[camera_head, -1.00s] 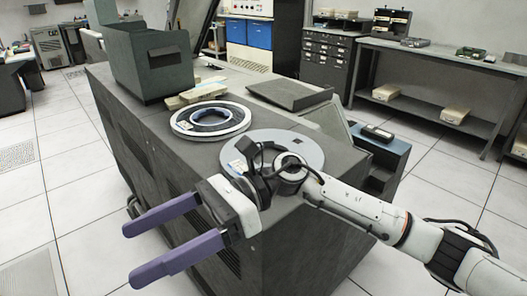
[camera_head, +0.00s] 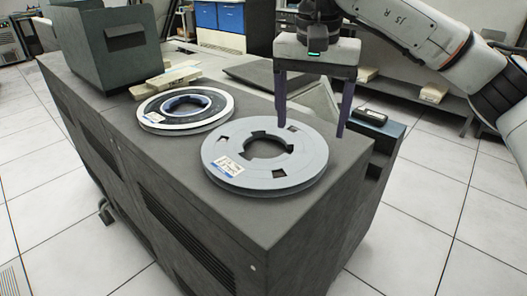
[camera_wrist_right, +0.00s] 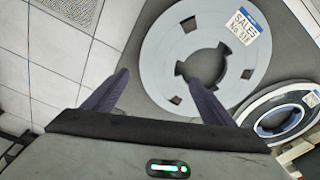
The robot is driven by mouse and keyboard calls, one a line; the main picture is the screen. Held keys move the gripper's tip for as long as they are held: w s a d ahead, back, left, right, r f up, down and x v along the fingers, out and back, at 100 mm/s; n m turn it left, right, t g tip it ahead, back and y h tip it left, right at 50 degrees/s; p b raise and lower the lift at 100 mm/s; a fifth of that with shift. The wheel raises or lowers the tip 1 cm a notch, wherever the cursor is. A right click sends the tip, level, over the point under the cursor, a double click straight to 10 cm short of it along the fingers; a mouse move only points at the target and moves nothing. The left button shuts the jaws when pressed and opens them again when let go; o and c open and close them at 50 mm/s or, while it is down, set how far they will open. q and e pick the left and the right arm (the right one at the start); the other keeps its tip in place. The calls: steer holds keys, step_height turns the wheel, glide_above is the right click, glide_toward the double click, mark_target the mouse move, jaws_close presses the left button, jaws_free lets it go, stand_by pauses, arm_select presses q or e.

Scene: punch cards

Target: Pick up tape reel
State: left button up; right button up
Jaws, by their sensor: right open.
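A grey tape reel (camera_head: 220,155) with an open hub and a white label lies flat on the dark cabinet top. A second reel (camera_head: 145,104), white-rimmed with a dark and blue centre, lies behind it to the left. My right gripper (camera_head: 311,130) is open and empty, its purple fingers pointing down at the grey reel's far right edge. In the right wrist view the grey reel (camera_wrist_right: 160,50) lies ahead of the spread fingers (camera_wrist_right: 159,77), and the second reel (camera_wrist_right: 246,122) is at the right. I cannot tell whether a finger touches the grey reel. My left gripper is out of view.
The dark cabinet (camera_head: 300,225) ends just in front of and right of the grey reel. A grey box (camera_head: 105,45) and pale flat boxes (camera_head: 165,80) stand at the back left. A flat dark panel (camera_head: 265,75) lies behind the gripper. White floor surrounds the cabinet.

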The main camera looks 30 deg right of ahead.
steer(key=f, duration=0.5)
steer(key=shift+s+d+f, duration=0.15)
steer(key=shift+s+f, duration=0.25)
steer(key=shift+w+f, duration=0.1)
steer(key=shift+f, duration=0.3)
steer(key=c, duration=1.4)
steer(key=shift+w+r, duration=0.1)
steer(key=shift+r, duration=0.05)
steer(key=c, duration=0.3)
step_height(320, 180, up, 10)
steer(key=p, duration=0.1)
step_height(320, 180, up, 5)
steer(key=p, duration=0.6)
glide_above(310, 154)
